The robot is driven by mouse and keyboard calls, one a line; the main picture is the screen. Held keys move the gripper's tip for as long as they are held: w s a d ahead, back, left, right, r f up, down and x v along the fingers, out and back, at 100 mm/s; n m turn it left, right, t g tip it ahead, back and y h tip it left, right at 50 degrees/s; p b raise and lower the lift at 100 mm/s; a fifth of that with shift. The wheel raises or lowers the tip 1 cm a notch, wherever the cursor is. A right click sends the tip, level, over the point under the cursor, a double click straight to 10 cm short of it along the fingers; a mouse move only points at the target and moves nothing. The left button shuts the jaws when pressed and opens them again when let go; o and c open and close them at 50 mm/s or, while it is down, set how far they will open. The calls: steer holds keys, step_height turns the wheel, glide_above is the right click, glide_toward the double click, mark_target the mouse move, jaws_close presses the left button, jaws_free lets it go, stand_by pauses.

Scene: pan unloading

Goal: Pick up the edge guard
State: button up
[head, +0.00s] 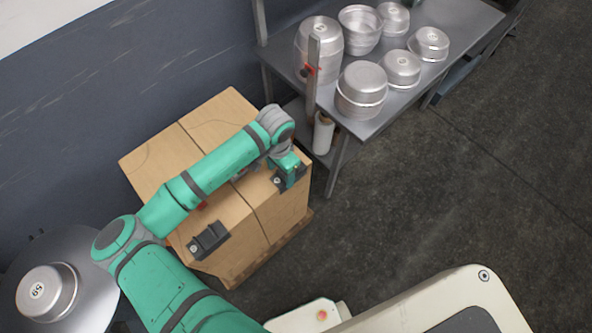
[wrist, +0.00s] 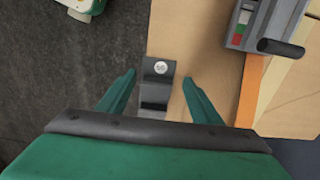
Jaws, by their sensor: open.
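The edge guard (wrist: 157,84) is a small dark grey bent piece with a round white numbered label, sitting on the edge of a cardboard box. In the head view it shows (head: 277,181) partly behind my gripper (head: 289,180). In the wrist view my gripper (wrist: 159,76) is open, with one finger on each side of the guard. A gap shows between the guard and each finger. I cannot tell how far the fingertips are above the box.
The cardboard boxes (head: 165,150) stand on a pallet. Another dark grey piece (head: 208,240) lies on them. A grey device with a black handle (wrist: 280,47) shows at the wrist view's upper right. A metal table (head: 352,125) with several pans stands behind right. Open floor (head: 430,190) lies right.

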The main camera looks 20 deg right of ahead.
steer(key=c, duration=1.2)
steer(key=shift+o, duration=0.2)
steer(key=shift+w+r, duration=0.1)
